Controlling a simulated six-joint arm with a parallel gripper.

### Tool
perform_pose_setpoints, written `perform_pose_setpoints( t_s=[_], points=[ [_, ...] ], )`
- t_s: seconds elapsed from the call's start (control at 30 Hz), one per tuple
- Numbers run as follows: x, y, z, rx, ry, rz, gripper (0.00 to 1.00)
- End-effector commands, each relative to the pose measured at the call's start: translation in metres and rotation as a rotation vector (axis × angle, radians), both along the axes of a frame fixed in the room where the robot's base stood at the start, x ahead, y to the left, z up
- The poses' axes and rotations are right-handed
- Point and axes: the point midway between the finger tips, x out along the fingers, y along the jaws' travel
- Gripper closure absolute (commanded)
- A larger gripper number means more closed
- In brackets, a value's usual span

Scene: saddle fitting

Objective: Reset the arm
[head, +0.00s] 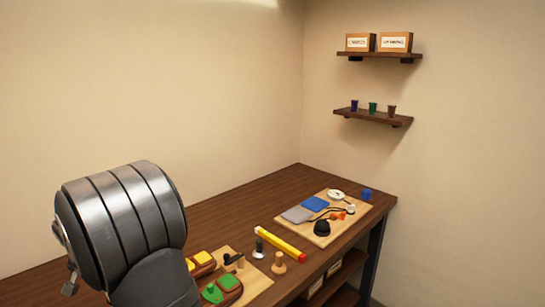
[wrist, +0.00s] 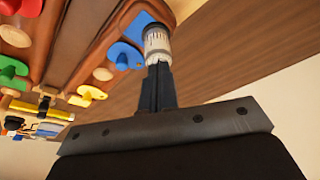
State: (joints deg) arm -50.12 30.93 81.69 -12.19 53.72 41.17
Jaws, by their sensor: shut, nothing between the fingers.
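My gripper (wrist: 156,72) shows in the wrist view as dark fingers closed together, with nothing held between them. A white ringed cylinder (wrist: 157,42) appears just beyond the fingertips; I cannot tell whether they touch it. In the head view a large grey banded link of my arm (head: 122,215) fills the lower left, and my gripper is hidden there. The wooden workbench (head: 215,215) runs below and behind the arm.
Green (head: 212,293) and yellow (head: 203,258) pieces sit near my arm. A yellow-and-red bar (head: 280,244) lies mid-bench. A light board (head: 345,222) holds small items at the right. Wall shelves (head: 373,118) hang above. The bench's back left is clear.

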Motion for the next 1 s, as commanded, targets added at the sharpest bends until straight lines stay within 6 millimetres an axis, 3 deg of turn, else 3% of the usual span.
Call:
perform_pose_setpoints(
  t_s=[0.17,0.43,0.5,0.73,1.0],
  points=[
    [0.000,0.000,0.012,0.000,0.000,0.000,1.00],
    [0.000,0.000,0.063,0.003,-0.002,0.000,1.00],
    [-0.001,-0.001,0.042,-0.006,0.006,0.000,1.00],
    [-0.001,-0.001,-0.005,-0.005,0.004,0.001,1.00],
    [0.000,0.000,0.057,0.003,-0.001,0.000,1.00]
  ],
)
